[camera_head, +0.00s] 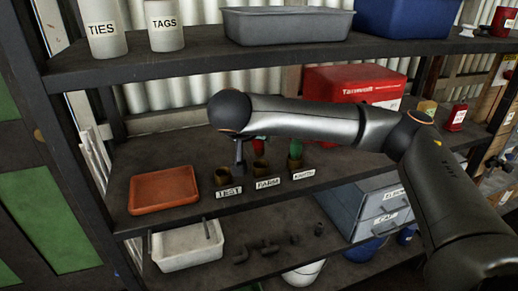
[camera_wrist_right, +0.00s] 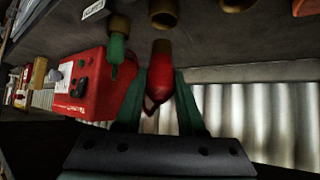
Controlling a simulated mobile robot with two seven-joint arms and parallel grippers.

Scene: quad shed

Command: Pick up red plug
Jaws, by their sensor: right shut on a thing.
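The red plug (camera_wrist_right: 160,72) with a brass-coloured end is between the green fingers of my right gripper (camera_wrist_right: 164,80), which is shut on it. In the head view a little of the red plug (camera_head: 260,146) shows below my right forearm, over the FARM socket (camera_head: 260,168); the arm hides most of my gripper there. In the wrist view a brass socket (camera_wrist_right: 163,13) lies just beyond the plug's end; I cannot tell whether they touch. My left gripper is not in view.
A green plug (camera_head: 295,150) stands in the right socket beside the red one. The TEST socket (camera_head: 222,178) is empty. An orange tray (camera_head: 146,208) lies left on the shelf, and a red case (camera_head: 350,83) stands behind. The upper shelf (camera_head: 160,66) is close above my arm.

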